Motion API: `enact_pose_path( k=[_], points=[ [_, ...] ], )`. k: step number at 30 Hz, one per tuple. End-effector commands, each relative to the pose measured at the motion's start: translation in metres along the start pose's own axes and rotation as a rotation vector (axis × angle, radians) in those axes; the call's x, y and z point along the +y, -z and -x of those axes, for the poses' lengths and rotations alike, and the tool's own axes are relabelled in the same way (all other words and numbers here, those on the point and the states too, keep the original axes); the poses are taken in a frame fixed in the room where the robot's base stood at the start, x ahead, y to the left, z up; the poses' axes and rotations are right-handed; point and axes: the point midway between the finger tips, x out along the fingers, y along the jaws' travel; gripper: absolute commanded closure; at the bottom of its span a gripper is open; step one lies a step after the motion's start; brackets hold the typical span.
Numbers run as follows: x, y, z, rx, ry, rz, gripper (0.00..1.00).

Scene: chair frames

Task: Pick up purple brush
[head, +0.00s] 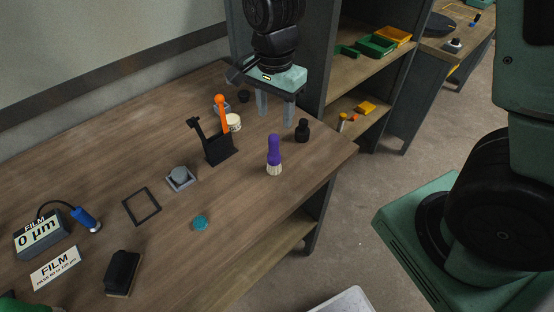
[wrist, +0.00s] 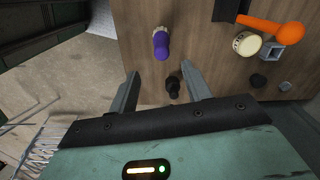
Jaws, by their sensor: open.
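The purple brush (head: 274,153) stands upright on its pale bristles on the wooden table (head: 150,120), near the table's right edge in the head view. In the wrist view the purple brush (wrist: 161,43) shows beyond the fingertips, a little left of the middle between them. My gripper (head: 276,118) is open and empty, and hangs above the table behind the brush in the head view. In the wrist view my gripper (wrist: 160,75) shows both fingers spread apart with nothing held between them.
A small black knob-shaped item (head: 302,130) stands right of the brush. An orange-handled tool (head: 221,113) rests in a black stand (head: 218,150) to the left, by a cream round item (head: 233,122). A teal disc (head: 200,223) lies nearer. A shelf (head: 350,60) stands behind right.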

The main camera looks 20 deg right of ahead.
Motion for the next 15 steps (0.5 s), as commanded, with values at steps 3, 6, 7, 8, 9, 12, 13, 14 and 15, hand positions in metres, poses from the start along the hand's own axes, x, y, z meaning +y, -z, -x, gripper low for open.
enact_pose_path(
  k=[3,6,7,8,9,12,13,14,15],
  points=[
    [0.001,0.000,-0.024,-0.001,-0.006,0.000,0.51],
    [0.001,0.000,-0.040,-0.001,-0.005,0.000,0.51],
    [0.001,0.000,-0.043,-0.001,-0.004,0.000,0.51],
    [0.000,0.000,-0.046,-0.001,-0.002,0.000,0.51],
    [0.000,0.000,-0.049,-0.001,-0.002,0.000,0.51],
    [0.000,0.000,-0.053,-0.001,0.000,0.001,0.51],
    [0.000,0.000,-0.054,-0.001,0.000,0.001,0.51],
    [0.000,0.000,-0.056,-0.001,-0.001,0.001,0.51],
    [0.000,0.000,-0.059,-0.001,-0.003,0.000,0.51]
  ],
)
